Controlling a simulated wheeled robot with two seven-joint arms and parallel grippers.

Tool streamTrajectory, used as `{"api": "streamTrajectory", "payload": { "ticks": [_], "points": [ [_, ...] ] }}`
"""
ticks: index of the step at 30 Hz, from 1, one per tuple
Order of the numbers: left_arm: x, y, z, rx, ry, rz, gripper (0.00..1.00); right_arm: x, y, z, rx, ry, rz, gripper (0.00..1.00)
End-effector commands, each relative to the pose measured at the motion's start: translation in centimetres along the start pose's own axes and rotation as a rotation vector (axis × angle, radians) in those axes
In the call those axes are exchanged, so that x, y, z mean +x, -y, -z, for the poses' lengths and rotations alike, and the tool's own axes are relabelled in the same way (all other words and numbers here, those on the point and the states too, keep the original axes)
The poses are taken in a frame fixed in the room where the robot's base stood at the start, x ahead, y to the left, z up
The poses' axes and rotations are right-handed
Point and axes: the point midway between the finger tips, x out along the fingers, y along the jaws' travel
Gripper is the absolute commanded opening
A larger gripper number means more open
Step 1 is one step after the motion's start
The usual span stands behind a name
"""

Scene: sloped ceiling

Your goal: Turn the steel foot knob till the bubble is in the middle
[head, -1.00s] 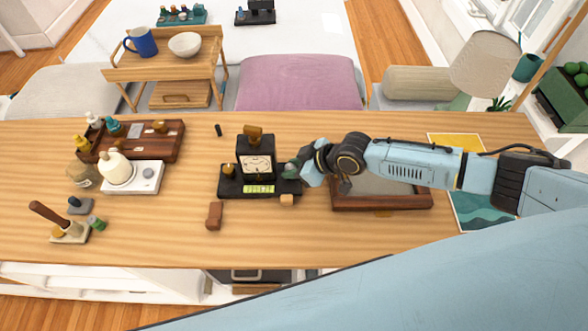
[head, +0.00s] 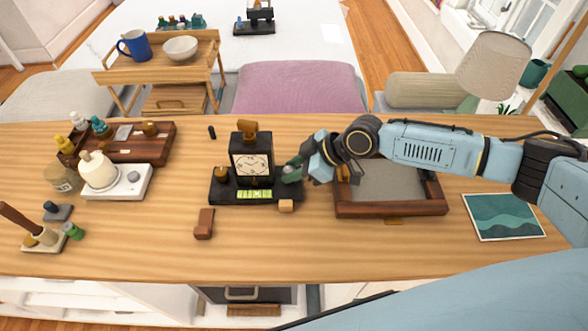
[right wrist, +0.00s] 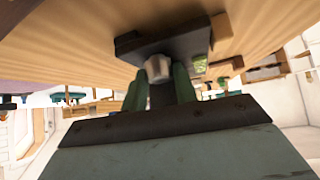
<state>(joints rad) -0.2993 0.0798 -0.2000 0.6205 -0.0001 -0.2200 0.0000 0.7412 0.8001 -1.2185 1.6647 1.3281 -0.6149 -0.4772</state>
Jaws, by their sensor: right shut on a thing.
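The black instrument (head: 252,158) with a pale dial stands on a black base (head: 228,194) in the middle of the table. A yellow-green level vial (head: 254,194) lies along the base's front; its bubble is too small to place. A brass-coloured knob (head: 221,173) is at the base's left end. My right gripper (head: 291,172) is at the right end, coming in from the right. In the right wrist view the steel foot knob (right wrist: 160,68) sits between its green fingers (right wrist: 161,85), which are shut on it. My left gripper is out of view.
A wood-framed tray (head: 390,209) lies under my right arm. The table's front middle is clear.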

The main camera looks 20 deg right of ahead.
Motion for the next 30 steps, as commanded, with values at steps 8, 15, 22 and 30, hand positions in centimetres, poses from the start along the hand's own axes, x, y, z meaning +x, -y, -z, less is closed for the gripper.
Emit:
{"api": "streamTrajectory", "payload": {
  "ticks": [8,15,22,30],
  "points": [
    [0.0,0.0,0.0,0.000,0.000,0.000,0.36,0.0,0.0,-0.1,0.002,0.002,-0.001,0.50],
    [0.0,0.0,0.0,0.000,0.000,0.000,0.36,-0.1,0.0,0.0,0.002,0.001,-0.001,0.50],
    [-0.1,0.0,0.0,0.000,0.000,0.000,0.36,-2.7,-0.1,-0.1,0.002,0.003,-0.003,0.50],
    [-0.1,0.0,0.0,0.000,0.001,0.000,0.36,-8.9,-0.1,-0.1,0.001,0.004,-0.004,0.50]
  ]
}}
